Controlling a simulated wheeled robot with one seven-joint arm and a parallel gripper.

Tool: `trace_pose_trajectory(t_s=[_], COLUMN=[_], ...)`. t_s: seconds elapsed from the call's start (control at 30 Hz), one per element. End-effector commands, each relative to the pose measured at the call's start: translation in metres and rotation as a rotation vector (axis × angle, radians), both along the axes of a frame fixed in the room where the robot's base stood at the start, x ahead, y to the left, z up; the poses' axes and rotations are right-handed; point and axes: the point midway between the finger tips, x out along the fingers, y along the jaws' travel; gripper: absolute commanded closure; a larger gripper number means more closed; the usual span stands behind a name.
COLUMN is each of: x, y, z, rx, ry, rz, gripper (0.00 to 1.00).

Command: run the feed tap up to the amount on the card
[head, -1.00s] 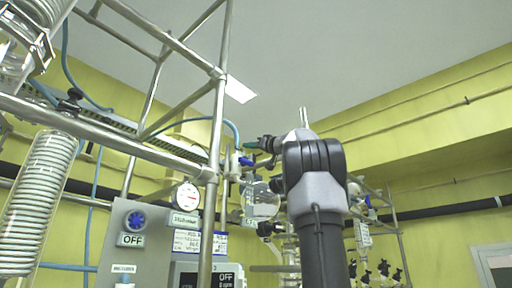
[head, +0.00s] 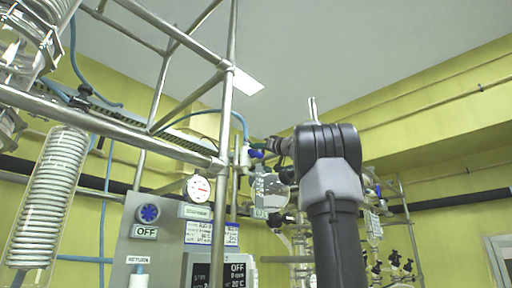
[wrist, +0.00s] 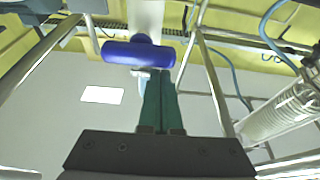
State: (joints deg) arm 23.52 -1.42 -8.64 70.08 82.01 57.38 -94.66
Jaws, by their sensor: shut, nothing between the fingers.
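The feed tap has a blue handle (head: 256,153) at the top of a glass vessel (head: 270,190), beside the steel frame. In the wrist view the blue handle (wrist: 138,53) lies crosswise, just beyond and left of the fingertips. My gripper (head: 268,145) has green fingers and is beside the handle in the head view. The fingers (wrist: 160,78) are shut together with nothing between them. Whether they touch the handle I cannot tell. White cards (head: 198,232) with print hang on the frame below, too small to read fully. My arm hides part of the area right of the vessel.
A grey panel with a blue knob (head: 148,213), an OFF label and a round gauge (head: 198,188) stands at lower left. A dark display (head: 222,272) reads OFF. Steel frame tubes (head: 226,120) and a glass coil (head: 48,200) stand left. More glassware (head: 375,225) is at right.

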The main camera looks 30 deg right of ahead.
Motion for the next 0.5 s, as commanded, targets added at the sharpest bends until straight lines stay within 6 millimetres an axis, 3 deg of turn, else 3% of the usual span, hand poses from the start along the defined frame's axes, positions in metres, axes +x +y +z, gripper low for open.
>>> trace_pose_trajectory(t_s=[0.3, 0.5], x=[0.0, -0.001], y=[0.003, 0.005], z=[-0.009, -0.013], rx=[-0.25, -0.295], ry=[-0.088, -0.106], rz=[0.001, 0.0], gripper=[1.0, 1.0])
